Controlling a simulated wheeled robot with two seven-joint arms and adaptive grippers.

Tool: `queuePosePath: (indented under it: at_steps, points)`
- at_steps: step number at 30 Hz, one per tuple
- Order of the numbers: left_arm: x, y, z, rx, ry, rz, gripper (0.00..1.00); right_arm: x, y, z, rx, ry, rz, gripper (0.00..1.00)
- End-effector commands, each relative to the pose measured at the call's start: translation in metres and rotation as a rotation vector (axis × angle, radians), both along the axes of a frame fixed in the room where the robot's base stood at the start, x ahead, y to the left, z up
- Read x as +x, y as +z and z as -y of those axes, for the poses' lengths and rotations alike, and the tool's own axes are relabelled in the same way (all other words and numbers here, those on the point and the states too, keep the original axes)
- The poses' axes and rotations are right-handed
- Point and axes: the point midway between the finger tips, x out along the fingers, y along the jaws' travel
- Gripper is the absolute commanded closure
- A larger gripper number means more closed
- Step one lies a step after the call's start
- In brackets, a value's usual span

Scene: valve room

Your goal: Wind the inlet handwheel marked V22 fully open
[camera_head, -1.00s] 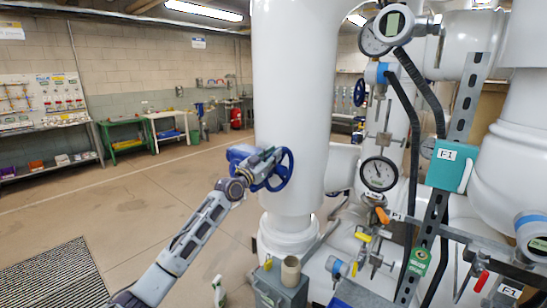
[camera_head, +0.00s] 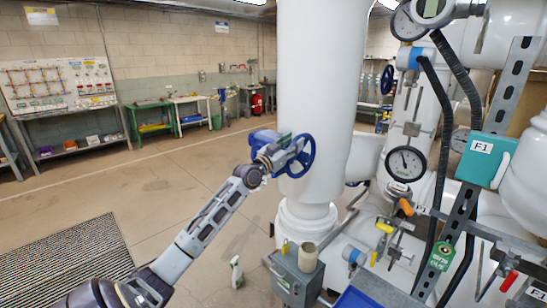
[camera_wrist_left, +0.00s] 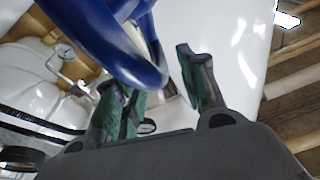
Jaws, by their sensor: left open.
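The blue handwheel (camera_head: 313,153) stands on the side of the thick white vertical pipe in the head view. No V22 marking is readable on it. My left gripper (camera_head: 290,149) is at the near left side of the wheel, its fingers overlapping the rim in the picture. In the left wrist view the fingers of the left gripper (camera_wrist_left: 152,76) are apart, and the blue rim (camera_wrist_left: 138,72) shows large at the gap between them. Contact between rim and fingers cannot be told. My right gripper is not in view.
The white pipe (camera_head: 318,80) rises right behind the wheel. Gauges (camera_head: 405,163), black hoses and a teal box (camera_head: 484,160) crowd the right. A grey box (camera_head: 297,278) and a spray bottle (camera_head: 236,272) stand below. The floor to the left is open, with a dark grate (camera_head: 68,265).

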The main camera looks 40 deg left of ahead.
Motion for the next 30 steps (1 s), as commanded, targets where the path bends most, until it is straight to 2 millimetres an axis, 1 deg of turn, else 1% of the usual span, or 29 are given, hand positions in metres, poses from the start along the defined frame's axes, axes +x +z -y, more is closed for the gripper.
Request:
queuePosePath:
  at_steps: [30]
  points:
    - [-0.061, -0.015, -0.005, 0.001, 0.001, 0.001, 0.59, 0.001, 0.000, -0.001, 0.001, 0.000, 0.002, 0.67]
